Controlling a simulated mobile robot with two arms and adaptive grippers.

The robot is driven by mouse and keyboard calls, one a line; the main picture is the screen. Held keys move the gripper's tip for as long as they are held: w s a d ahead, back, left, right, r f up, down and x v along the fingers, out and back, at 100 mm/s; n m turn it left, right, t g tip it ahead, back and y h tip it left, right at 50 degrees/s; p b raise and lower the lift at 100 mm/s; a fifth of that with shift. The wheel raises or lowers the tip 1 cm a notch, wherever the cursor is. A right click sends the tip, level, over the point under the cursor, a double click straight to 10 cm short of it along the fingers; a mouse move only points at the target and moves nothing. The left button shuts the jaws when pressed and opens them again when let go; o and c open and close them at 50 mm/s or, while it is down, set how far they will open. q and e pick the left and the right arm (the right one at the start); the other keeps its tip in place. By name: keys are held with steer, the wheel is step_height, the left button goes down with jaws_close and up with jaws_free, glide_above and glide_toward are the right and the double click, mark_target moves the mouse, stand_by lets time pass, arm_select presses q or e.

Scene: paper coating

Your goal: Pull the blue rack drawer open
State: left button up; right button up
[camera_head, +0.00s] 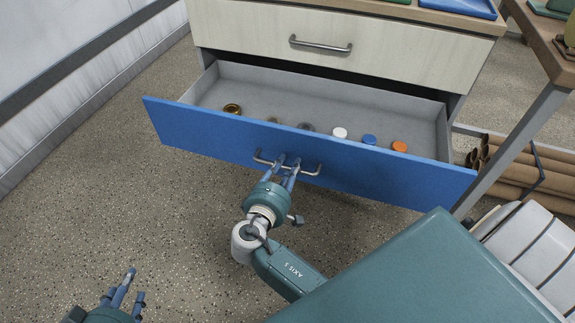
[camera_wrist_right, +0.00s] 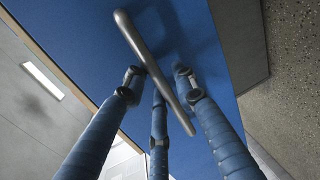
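The blue rack drawer (camera_head: 215,140) is pulled well out of the cabinet, with its grey inside showing. Its metal bar handle (camera_head: 309,173) is on the front panel; in the right wrist view the handle (camera_wrist_right: 141,46) runs diagonally between my fingers. My right gripper (camera_head: 288,161) is at the middle of the handle, its fingers closed in around the bar from both sides, seen also in the right wrist view (camera_wrist_right: 158,84). Exact finger contact is hard to see. My left gripper (camera_head: 124,288) is empty, fingers apart, low at the left, away from the drawer.
Several small round items, including a white one (camera_head: 339,133) and an orange one (camera_head: 399,147), lie in the drawer. A closed pale drawer (camera_head: 400,58) is above. The speckled floor at the left is clear.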

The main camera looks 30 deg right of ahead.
steer(key=v, duration=1.2)
steer(key=shift+f, duration=0.1)
stand_by(0.4)
